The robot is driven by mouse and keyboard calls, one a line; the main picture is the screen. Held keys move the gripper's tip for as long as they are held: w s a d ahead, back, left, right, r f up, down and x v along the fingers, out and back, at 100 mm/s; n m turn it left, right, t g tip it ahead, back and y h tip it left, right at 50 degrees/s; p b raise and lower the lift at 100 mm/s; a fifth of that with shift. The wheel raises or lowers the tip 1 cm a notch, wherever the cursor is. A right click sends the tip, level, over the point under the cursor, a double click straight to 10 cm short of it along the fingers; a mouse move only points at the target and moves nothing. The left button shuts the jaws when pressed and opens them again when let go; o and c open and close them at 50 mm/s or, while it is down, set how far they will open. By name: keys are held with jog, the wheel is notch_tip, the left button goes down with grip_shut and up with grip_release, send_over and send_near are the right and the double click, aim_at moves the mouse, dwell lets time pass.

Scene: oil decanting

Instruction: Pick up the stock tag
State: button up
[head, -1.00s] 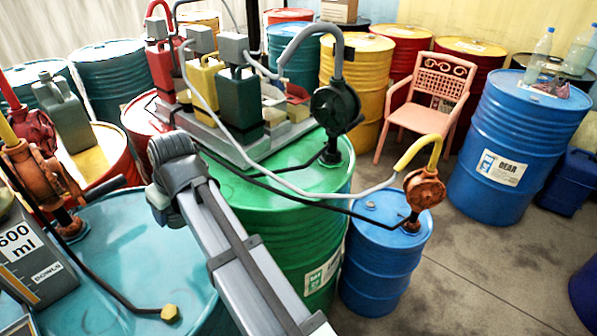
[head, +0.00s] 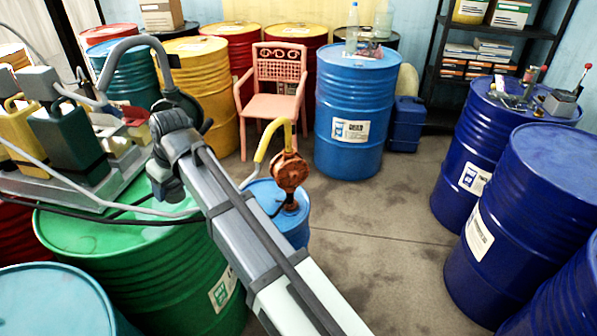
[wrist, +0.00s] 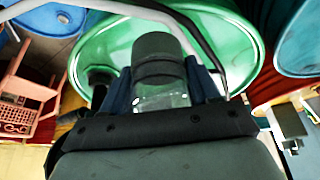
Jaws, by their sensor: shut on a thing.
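My gripper (wrist: 163,84) shows in the wrist view, with dark blue fingers on either side of a clear container with a dark grey cap (wrist: 158,48). It is shut on this container, which is seen over the green drum top (wrist: 90,50). In the head view my arm reaches over the green drum (head: 110,235), and the fingers and the held container are hidden. I cannot make out a stock tag for certain. Small items (head: 515,96) lie on the dark blue drum (head: 475,140) at the right, too small to name.
A small blue drum with an orange pump (head: 290,172) stands beside my arm. A pink chair (head: 275,85) and a large blue drum (head: 352,112) with bottles on top stand behind. Open floor (head: 385,225) lies between these and the right-hand drums. A dark shelf (head: 430,70) stands at the back.

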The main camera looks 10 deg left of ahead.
jog(key=w+d+m+t+h, duration=0.1)
jog(key=w+d+m, duration=0.2)
jog(key=w+d, duration=0.95)
jog(key=w+d+m+t, duration=0.1)
jog(key=w+d+m, duration=0.2)
jog(key=w+d, duration=1)
jog(key=w+d+m+h, duration=0.25)
jog(key=d+m, duration=0.25)
jog(key=d, duration=3.2)
jog(key=s+d+m+h, duration=0.1)
jog(key=s+d+m, duration=0.35)
jog(key=d, duration=1.25)
jog(key=s+d+m+h, duration=0.15)
jog(key=s+d, duration=0.65)
jog(key=d, duration=1)
jog(key=s+d+m+g+h, duration=0.1)
jog(key=s+d+m, duration=0.5)
jog(key=s+d, duration=0.55)
jog(key=s+d+m+g+h, duration=0.2)
jog(key=s+d+m, duration=0.55)
jog(key=s, duration=0.75)
jog(key=shift+n, duration=0.35)
jog(key=shift+w+f, duration=0.1)
jog(key=shift+f, duration=4.95)
